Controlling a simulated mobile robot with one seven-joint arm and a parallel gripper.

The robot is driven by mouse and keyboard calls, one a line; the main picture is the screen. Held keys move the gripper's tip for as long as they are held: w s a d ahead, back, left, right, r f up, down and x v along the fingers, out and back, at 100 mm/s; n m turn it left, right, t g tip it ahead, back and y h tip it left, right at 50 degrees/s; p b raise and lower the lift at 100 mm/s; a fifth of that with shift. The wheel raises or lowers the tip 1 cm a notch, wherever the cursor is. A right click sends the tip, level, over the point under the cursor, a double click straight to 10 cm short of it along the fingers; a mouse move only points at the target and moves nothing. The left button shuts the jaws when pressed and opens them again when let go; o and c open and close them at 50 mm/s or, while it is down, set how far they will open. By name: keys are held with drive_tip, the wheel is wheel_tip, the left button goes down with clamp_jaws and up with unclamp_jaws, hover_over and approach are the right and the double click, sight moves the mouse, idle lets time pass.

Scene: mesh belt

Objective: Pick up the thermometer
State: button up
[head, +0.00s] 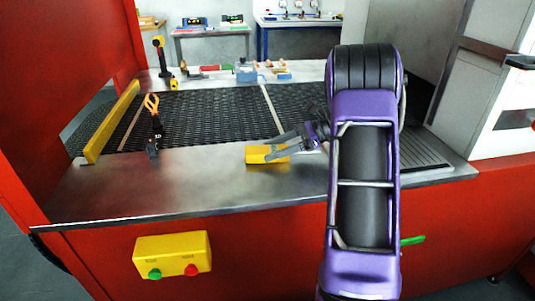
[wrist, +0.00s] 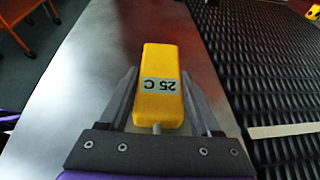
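The thermometer is a yellow box (head: 262,155) lying on the metal ledge in front of the mesh belt. In the wrist view the thermometer (wrist: 160,62) shows a grey display reading "25 C", upside down. A thin grey stem at its near end points toward my palm. My gripper (head: 276,146) is low over the ledge at the thermometer. In the wrist view the fingers of my gripper (wrist: 158,76) are spread, one on each side of the yellow body, with narrow gaps showing. The far end of the body extends beyond the fingertips.
The dark mesh belt (head: 205,115) runs behind the ledge (head: 190,185). Black pliers with orange handles (head: 152,125) stand left of the thermometer. A yellow bar (head: 112,121) edges the belt. A yellow button box (head: 172,256) is on the red front. The ledge around the thermometer is clear.

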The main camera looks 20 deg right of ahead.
sight(274, 149)
clamp_jaws()
drive_tip(key=shift+r, duration=0.1)
wheel_tip(274, 149, up, 10)
drive_tip(key=shift+f+p, duration=0.1)
drive_tip(key=shift+p, duration=0.85)
